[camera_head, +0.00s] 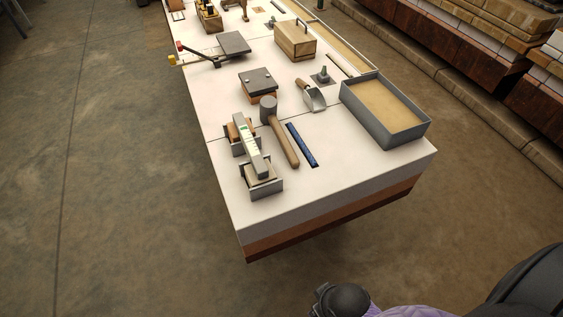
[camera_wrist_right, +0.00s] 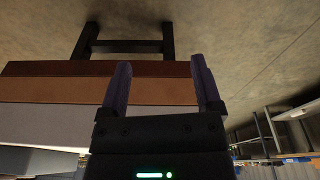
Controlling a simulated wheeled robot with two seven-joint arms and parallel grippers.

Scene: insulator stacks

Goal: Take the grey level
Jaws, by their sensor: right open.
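The grey level (camera_head: 247,150) is a long light-grey bar with small green marks near its far end. In the head view it lies across two small metal holders at the near left of the white table; the near holder (camera_head: 264,187) is close to the table's front corner. My right gripper (camera_wrist_right: 161,78) shows in the right wrist view, its two dark purple fingers apart with nothing between them. It is beside the table's layered side, and the level is not visible in that view. My left gripper is not in view.
A mallet (camera_head: 280,133) lies close to the right of the level, with a blue strip (camera_head: 301,145) beyond it. A scoop (camera_head: 313,97) and a grey sand tray (camera_head: 407,137) are farther right. A grey-topped block (camera_head: 258,84) stands behind. The floor around is clear.

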